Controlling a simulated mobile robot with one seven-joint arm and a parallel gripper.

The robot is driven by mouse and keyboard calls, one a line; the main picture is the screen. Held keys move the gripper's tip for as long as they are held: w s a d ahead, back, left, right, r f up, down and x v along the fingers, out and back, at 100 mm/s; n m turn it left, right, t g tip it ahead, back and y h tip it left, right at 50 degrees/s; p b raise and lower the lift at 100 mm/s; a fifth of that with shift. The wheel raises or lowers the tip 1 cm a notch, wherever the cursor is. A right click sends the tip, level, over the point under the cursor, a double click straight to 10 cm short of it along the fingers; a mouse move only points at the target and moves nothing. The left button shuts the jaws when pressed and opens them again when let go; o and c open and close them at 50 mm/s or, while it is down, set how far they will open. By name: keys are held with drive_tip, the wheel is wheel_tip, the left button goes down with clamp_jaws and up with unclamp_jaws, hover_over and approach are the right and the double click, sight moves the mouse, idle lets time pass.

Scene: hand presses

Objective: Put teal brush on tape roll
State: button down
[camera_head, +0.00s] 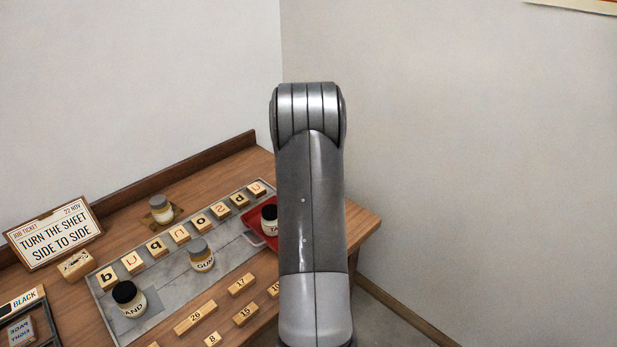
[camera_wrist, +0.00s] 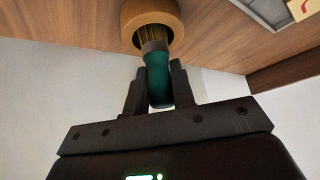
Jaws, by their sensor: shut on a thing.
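The teal brush (camera_wrist: 157,82) is held between the two dark fingers of my gripper (camera_wrist: 157,76) in the wrist view. Its grey collar and brown bristles point away from the gripper, toward the tape roll. The tan tape roll (camera_wrist: 172,15) is at the top of the wrist view, on the wooden surface. The bristles overlap the roll's opening in the picture; I cannot tell whether they touch it or are inside it. In the head view my arm hides the gripper, and I cannot make out the brush or roll there.
The wooden table (camera_head: 130,205) carries a grey tray (camera_head: 147,262) with letter blocks and jars. A red tray (camera_head: 262,236) with a black-lidded jar (camera_head: 269,219) is partly behind my arm. Several numbered blocks, such as one marked 26 (camera_head: 195,317), lie in front. A job ticket sign (camera_head: 54,234) stands left.

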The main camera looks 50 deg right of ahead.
drive_tip(key=shift+f, duration=0.15)
drive_tip(key=c, duration=1.2)
unclamp_jaws()
drive_tip(key=shift+s+a+r, duration=0.1)
drive_tip(key=shift+a+r, duration=0.05)
drive_tip(key=shift+r, duration=0.35)
drive_tip(key=v, duration=1.1)
